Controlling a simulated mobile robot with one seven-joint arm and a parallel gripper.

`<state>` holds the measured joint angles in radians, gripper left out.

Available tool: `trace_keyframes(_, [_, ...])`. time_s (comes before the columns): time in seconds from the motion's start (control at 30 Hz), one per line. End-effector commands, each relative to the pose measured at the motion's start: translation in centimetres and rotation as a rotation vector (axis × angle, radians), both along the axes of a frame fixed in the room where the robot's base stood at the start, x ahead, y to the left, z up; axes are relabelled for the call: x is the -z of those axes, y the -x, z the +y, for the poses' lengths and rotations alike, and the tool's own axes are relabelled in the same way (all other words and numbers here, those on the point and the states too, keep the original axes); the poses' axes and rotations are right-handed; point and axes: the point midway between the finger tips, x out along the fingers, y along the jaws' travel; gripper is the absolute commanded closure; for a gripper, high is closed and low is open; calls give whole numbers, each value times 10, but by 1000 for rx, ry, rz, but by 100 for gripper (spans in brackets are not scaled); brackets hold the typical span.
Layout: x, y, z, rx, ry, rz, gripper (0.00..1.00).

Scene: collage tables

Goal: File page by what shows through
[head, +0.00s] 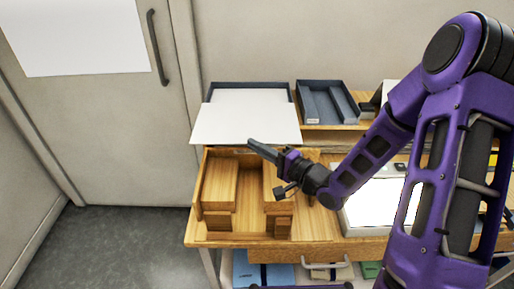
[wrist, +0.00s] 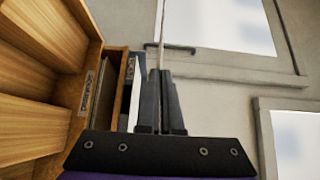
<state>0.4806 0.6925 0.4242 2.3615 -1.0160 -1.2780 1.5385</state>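My gripper (head: 258,148) reaches left over the wooden organizer. Its dark fingers (wrist: 160,100) look closed together in the wrist view. A white page (head: 243,124) extends from the fingertips, held out flat in front of the back left tray. In the wrist view the page (wrist: 162,35) shows edge-on as a thin line between the fingers. No marks are readable on it. The dark back left tray (head: 218,90) is largely covered by the page. A second dark tray (head: 345,100) with dividers stands to its right. A bright white panel (head: 372,207) lies partly behind my arm.
The wooden organizer (head: 222,185) has raised blocks and stands on the wooden table (head: 315,228). Small labels (wrist: 86,95) on the wooden fronts are unreadable. A blue item (head: 250,273) sits on the shelf below. A door stands at the left.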

Motion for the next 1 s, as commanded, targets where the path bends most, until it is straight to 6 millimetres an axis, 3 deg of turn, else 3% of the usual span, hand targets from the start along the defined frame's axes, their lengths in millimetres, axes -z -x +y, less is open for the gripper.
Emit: trace_keyframes(1.0, [2,-155,1,0,1,-4,100])
